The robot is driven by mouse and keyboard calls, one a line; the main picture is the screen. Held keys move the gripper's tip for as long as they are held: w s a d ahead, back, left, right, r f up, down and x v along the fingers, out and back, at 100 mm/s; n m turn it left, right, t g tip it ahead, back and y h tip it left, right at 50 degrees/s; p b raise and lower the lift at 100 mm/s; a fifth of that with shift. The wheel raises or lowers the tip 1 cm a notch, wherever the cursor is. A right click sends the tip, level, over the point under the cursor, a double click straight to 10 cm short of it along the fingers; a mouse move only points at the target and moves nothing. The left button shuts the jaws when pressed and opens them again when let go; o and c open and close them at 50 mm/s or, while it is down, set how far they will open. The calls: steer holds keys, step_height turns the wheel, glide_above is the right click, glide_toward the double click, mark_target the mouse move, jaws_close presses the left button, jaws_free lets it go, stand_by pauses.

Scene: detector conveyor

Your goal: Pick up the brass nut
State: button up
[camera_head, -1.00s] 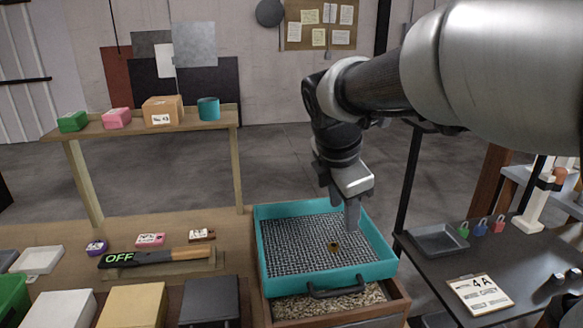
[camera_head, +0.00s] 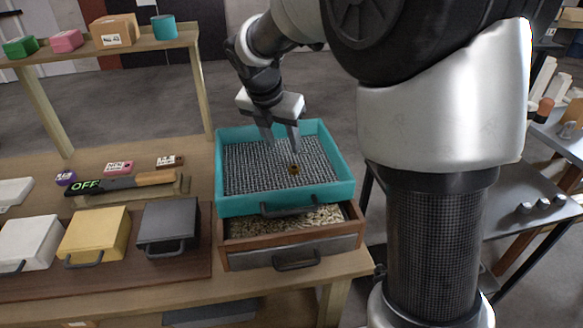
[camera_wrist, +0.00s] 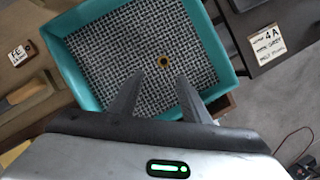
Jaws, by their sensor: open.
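The brass nut (camera_head: 294,169) is a small, dark gold ring lying on the grey mesh of a teal sieve tray (camera_head: 340,189). In the wrist view the brass nut (camera_wrist: 164,61) lies flat, beyond the fingertips and between their lines. My gripper (camera_head: 281,146) is open and empty, with its fingers pointing down over the tray. In the wrist view my gripper (camera_wrist: 158,80) shows its two fingers spread apart, with the nut a little ahead of them. In the head view one fingertip appears close to the nut; I cannot tell the exact height gap.
The teal walls surround the mesh. Below the tray is a wooden drawer (camera_head: 290,258) of pale granules. Left stand lidded boxes, the dark one (camera_head: 168,228) nearest, and a wooden-handled detector (camera_head: 120,185) marked OFF. A raised shelf (camera_head: 150,48) holds small boxes.

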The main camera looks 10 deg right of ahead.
glide_toward(294, 167)
steer(key=shift+w+a+f+b, duration=0.1)
steer(key=shift+w+f+b, duration=0.1)
steer(key=shift+f, duration=0.35)
steer(key=shift+w+f+b, duration=0.1)
steer(key=shift+w+f, duration=0.1)
steer(key=shift+f, duration=0.35)
steer(key=shift+d+b+x, duration=0.2)
steer(key=shift+x, duration=1.15)
steer(key=shift+d+b+x, duration=0.2)
steer(key=shift+x, duration=1.15)
steer(key=shift+r, duration=0.15)
jaws_close()
